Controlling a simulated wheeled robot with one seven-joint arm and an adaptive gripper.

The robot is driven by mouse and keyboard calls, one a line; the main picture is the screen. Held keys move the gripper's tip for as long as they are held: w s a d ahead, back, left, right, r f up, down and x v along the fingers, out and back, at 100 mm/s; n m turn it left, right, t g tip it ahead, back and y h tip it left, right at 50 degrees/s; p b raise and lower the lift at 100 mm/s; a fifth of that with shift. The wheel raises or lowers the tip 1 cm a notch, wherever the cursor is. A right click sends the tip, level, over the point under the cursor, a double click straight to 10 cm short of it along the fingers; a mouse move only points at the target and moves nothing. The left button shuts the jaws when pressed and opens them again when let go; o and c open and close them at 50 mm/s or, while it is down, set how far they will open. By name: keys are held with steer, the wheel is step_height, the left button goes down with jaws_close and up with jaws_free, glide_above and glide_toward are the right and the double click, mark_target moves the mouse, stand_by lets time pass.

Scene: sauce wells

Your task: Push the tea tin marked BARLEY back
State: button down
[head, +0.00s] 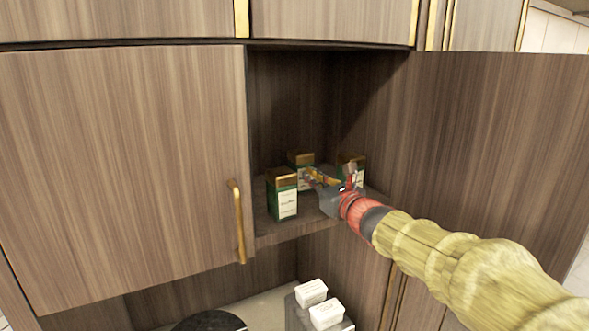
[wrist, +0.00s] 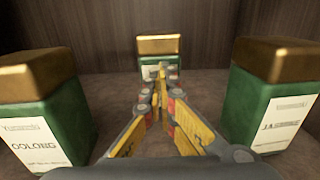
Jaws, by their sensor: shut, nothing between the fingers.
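Three green tea tins with gold lids stand upright on the shelf. In the wrist view the left tin (wrist: 45,115) reads OOLONG, and the right tin (wrist: 265,105) has a label that looks like JASMINE. The middle tin (wrist: 158,46) stands farther back; my fingers cover most of its label, so I cannot read BARLEY on it. My gripper (wrist: 161,75) is shut and empty, its tips at the middle tin's front; I cannot tell whether they touch. In the head view my gripper (head: 312,175) reaches in between the OOLONG tin (head: 282,196) and the right tin (head: 352,168), toward the middle tin (head: 300,159).
The tins stand in an open wooden cabinet bay, its shelf (head: 285,231) bare along the front. A closed door (head: 120,170) with a gold handle is at the left, and a wood panel (head: 480,150) at the right. White boxes (head: 312,292) sit below.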

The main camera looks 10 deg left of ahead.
mark_target(300, 170)
steer(key=shift+b+x, duration=0.4)
steer(key=shift+x, duration=2.5)
steer(key=shift+b+v, duration=1)
steer(key=shift+v, duration=1.35)
steer(key=shift+b+v, duration=0.8)
steer(key=shift+v, duration=2.95)
steer(key=shift+f, duration=0.1)
